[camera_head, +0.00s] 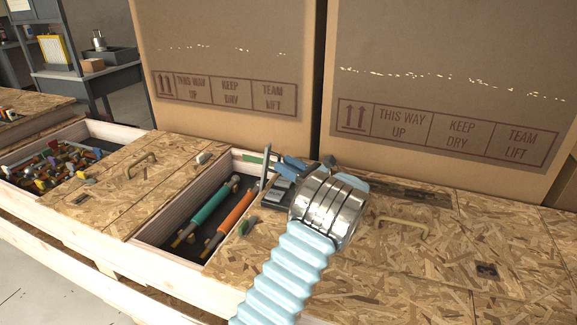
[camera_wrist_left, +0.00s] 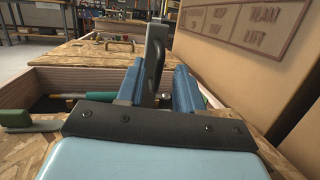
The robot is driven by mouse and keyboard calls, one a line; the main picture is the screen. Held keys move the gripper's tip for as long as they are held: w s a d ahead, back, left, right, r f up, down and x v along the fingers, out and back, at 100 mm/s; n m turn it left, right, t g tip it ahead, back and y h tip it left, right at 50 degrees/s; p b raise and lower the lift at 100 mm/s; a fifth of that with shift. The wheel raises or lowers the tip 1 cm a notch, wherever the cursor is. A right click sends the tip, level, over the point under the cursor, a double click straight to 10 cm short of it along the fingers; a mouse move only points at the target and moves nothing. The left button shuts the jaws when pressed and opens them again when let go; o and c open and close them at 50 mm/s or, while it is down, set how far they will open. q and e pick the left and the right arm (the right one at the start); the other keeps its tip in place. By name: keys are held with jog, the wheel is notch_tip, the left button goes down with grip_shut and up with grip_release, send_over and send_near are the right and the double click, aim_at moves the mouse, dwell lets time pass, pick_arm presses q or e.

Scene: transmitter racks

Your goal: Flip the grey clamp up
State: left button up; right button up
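The grey clamp (camera_wrist_left: 154,58) stands upright in the left wrist view, between and just beyond my left gripper's blue fingers. In the head view a thin grey upright piece (camera_head: 264,168), apparently the same clamp, shows at the crate's edge, left of the gripper. My left gripper (camera_head: 281,166) is low over the crate lid, partly hidden behind my wrist. Its fingers (camera_wrist_left: 160,85) are apart in the wrist view, with a gap around the clamp's lower part. Whether a finger touches the clamp is unclear. My right gripper is out of view.
An open compartment (camera_head: 147,236) holds a teal tube (camera_head: 210,204) and an orange tube (camera_head: 237,212). A green-handled clamp (camera_head: 247,225) lies on the near lid edge. Large cardboard boxes (camera_head: 225,40) (camera_head: 450,60) stand close behind. A brass handle (camera_head: 402,226) is on the right lid.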

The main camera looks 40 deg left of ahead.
pick_arm(q)
notch_tip(320, 180, up, 3)
jog(key=shift+r, duration=0.1)
jog(key=s+d+r, duration=0.8)
jog(key=s+r, duration=0.1)
jog(key=s, duration=0.2)
jog(key=shift+s+d+r, duration=0.15)
jog(key=shift+s+r, duration=0.05)
jog(key=shift+r, duration=0.15)
